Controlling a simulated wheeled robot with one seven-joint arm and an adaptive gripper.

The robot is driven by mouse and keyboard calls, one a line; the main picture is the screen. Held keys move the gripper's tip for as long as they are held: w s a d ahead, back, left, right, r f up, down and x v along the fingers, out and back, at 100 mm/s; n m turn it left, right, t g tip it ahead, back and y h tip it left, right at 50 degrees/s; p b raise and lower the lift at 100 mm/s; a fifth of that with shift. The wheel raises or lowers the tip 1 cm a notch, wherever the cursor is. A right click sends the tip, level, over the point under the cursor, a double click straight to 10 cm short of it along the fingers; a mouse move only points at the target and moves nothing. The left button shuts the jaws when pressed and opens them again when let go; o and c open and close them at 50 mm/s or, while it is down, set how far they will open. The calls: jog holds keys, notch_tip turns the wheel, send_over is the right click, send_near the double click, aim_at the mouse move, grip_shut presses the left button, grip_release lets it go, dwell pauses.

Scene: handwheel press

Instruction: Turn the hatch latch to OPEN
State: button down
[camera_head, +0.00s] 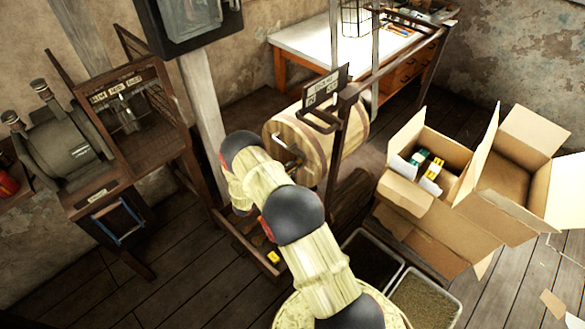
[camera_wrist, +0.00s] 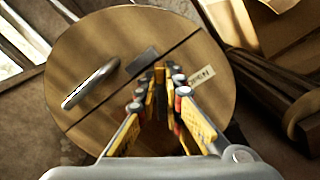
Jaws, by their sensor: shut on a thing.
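The round wooden drum end (camera_wrist: 75,55) fills the middle of the wrist view, with a dark straight seam across it. My gripper (camera_wrist: 161,76) has yellow fingers that converge over the drum face, shut on the hatch latch. A dark grey piece of the latch (camera_wrist: 142,62) shows just left of the fingertips; the rest is hidden between the fingers. A pale label (camera_wrist: 202,76) reading OPEN lies right of the fingertips, partly covered.
A metal handle (camera_wrist: 91,83) stands out from the drum face at left. A dark post frame with a sign (camera_head: 325,88) rises beside the drum. Open cardboard boxes (camera_head: 420,198) stand at right, trays (camera_head: 425,297) below. A shelf unit (camera_head: 125,110) is at left.

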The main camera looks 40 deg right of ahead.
jog(key=m+b, duration=0.1)
jog(key=m, duration=0.1)
jog(key=m+b, duration=0.1)
jog(key=f+m+b, duration=0.1)
jog(key=m, duration=0.1)
jog(key=shift+s+f+m, duration=0.1)
jog(key=shift+s+m, duration=0.2)
jog(key=shift+s, duration=0.1)
jog(key=m+b, duration=0.2)
jog(key=f+m+b, duration=0.1)
jog(key=m+b, duration=0.1)
jog(key=m, duration=0.1)
jog(key=shift+s, duration=0.15)
jog(key=shift+r, duration=0.1)
jog(key=c, duration=1.9)
grip_release()
jog(key=a, duration=0.8)
jog(key=s+a, duration=0.1)
jog(key=a, duration=0.3)
